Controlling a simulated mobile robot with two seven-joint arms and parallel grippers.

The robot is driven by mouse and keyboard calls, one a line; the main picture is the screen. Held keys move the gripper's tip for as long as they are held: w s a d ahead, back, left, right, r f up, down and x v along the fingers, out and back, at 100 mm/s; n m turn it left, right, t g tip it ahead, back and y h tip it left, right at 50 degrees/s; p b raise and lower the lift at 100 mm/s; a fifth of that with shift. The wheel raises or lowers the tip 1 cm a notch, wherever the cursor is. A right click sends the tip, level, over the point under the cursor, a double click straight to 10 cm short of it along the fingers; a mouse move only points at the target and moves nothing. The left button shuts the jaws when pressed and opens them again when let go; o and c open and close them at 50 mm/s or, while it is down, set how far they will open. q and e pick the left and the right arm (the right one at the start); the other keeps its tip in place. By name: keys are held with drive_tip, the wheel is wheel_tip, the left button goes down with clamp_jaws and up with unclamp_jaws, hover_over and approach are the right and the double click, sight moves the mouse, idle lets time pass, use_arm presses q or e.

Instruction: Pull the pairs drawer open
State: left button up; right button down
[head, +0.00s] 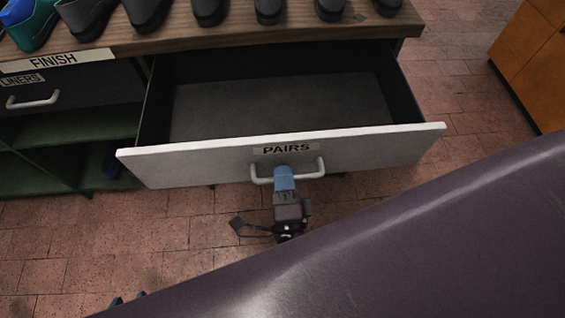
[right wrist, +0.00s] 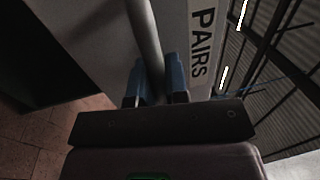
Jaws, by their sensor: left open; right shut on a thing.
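The pairs drawer (head: 200,163) has a pale front with a PAIRS label (head: 287,149) and stands well out from under the wooden bench top (head: 240,35). Its grey inside is visible and looks empty. My right gripper (head: 285,178) is shut on the middle of the drawer's bar handle (head: 312,173). In the right wrist view the blue fingers (right wrist: 156,88) sit on either side of the handle bar (right wrist: 146,40), next to the label.
Several dark shoes (head: 208,10) and a blue-green shoe (head: 28,22) stand on the bench top. A shut liners drawer (head: 80,88) is on the left, above green shelves (head: 75,130). An orange cabinet (head: 535,60) stands at right. Brick floor (head: 130,235) in front is clear.

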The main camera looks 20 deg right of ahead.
drive_tip(key=shift+s, duration=0.1)
use_arm(q)
drive_tip(key=shift+a, duration=0.1)
use_arm(e)
drive_tip(key=c, duration=1.1)
unclamp_jaws()
use_arm(q)
drive_tip(key=shift+s, duration=0.2)
use_arm(e)
drive_tip(key=shift+a, duration=0.1)
